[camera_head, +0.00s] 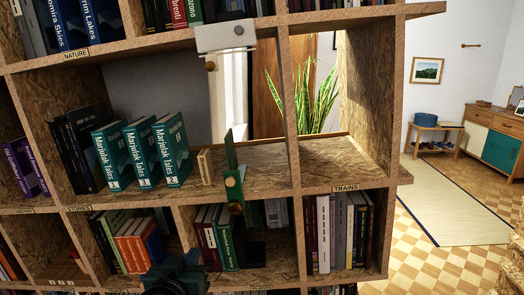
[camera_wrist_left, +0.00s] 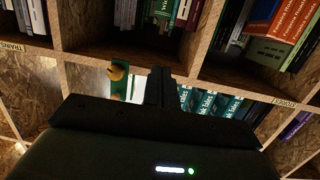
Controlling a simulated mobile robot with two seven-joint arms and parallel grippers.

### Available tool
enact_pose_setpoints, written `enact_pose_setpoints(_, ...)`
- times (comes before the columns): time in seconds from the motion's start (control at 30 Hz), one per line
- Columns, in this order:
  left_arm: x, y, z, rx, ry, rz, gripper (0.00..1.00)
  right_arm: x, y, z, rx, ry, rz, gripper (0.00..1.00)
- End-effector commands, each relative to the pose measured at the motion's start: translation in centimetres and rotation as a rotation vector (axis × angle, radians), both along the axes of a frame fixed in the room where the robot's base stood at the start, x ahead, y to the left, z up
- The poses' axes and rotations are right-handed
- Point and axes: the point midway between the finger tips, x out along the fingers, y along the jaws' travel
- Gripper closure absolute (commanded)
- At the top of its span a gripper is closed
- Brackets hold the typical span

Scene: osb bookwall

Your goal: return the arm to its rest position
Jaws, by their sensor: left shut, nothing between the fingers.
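My left gripper (camera_head: 178,272) shows as a dark shape at the bottom middle of the head view, in front of the lower shelf row. In the left wrist view its black fingers (camera_wrist_left: 161,87) are together, with nothing between them. My right gripper is in neither view. Several teal Marjulak Tales books (camera_head: 143,154) stand on the middle shelf. A small tan book (camera_head: 206,166) and a green bookend-like piece (camera_head: 233,188) with a round yellowish knob stand right of them, apart from my gripper.
The OSB bookwall (camera_head: 250,180) fills most of the head view, with books in several compartments. The middle shelf is bare right of the green piece, above the TRAINS label (camera_head: 346,188). A pale rug (camera_head: 455,200) and sideboard (camera_head: 495,140) lie beyond, at right.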

Motion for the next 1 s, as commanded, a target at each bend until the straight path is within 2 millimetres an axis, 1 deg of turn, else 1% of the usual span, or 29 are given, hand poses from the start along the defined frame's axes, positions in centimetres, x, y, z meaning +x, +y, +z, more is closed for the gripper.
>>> enact_pose_setpoints(0.03, -1.3, -0.2, -2.3, 0.009, 0.044, -0.019, 1.0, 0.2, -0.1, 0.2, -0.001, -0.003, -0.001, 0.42)
enact_pose_setpoints(0.07, -2.1, -0.4, -3.5, 0.016, 0.065, -0.031, 1.0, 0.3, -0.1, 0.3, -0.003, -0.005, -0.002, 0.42)
enact_pose_setpoints(0.1, -3.2, -0.5, -5.2, 0.027, 0.094, -0.048, 1.0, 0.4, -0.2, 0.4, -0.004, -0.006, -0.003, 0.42)
enact_pose_setpoints(0.17, -5.3, -0.8, -7.9, 0.043, 0.141, -0.074, 1.0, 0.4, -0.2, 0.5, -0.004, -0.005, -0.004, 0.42)
enact_pose_setpoints(0.2, -6.9, -0.9, -9.7, 0.053, 0.173, -0.093, 1.0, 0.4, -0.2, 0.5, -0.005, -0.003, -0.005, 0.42)
enact_pose_setpoints(0.27, -9.7, -1.1, -12.5, 0.068, 0.224, -0.121, 1.0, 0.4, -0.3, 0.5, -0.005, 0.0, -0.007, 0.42)
enact_pose_setpoints(0.3, -11.6, -1.1, -14.2, 0.077, 0.256, -0.138, 1.0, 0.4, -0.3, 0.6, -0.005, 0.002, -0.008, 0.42)
enact_pose_setpoints(0.37, -14.5, -1.1, -16.3, 0.092, 0.297, -0.16, 1.0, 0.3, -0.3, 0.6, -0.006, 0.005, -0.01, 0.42)
enact_pose_setpoints(0.4, -16.3, -1.1, -17.5, 0.1, 0.322, -0.172, 1.0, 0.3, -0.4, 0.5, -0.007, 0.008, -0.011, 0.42)
enact_pose_setpoints(0.43, -17.6, -1.0, -18.3, 0.107, 0.337, -0.18, 1.0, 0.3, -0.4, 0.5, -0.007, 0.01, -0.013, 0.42)
enact_pose_setpoints(0.5, -20.2, -0.9, -19.7, 0.12, 0.369, -0.194, 1.0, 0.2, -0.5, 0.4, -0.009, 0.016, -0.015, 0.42)
enact_pose_setpoints(0.53, -21.1, -0.9, -20.2, 0.125, 0.38, -0.198, 1.0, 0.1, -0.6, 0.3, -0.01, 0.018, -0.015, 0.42)
enact_pose_setpoints(0.6, -22.7, -0.7, -20.9, 0.135, 0.399, -0.205, 1.0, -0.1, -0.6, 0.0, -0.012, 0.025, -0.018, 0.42)
enact_pose_setpoints(0.67, -23.6, -0.7, -21.3, 0.141, 0.408, -0.209, 1.0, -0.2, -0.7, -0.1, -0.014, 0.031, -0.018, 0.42)
enact_pose_setpoints(0.77, -24.2, -0.6, -21.6, 0.145, 0.413, -0.212, 1.0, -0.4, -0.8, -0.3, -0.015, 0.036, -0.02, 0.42)
enact_pose_setpoints(0.9, -24.2, -0.6, -21.6, 0.146, 0.413, -0.213, 1.0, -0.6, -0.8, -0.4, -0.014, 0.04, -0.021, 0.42)
enact_pose_setpoints(0.93, -24.2, -0.6, -21.6, 0.146, 0.413, -0.213, 1.0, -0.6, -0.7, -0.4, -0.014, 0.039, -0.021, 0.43)
enact_pose_setpoints(1.0, -24.2, -0.6, -21.6, 0.146, 0.413, -0.213, 1.0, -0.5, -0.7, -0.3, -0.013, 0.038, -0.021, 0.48)
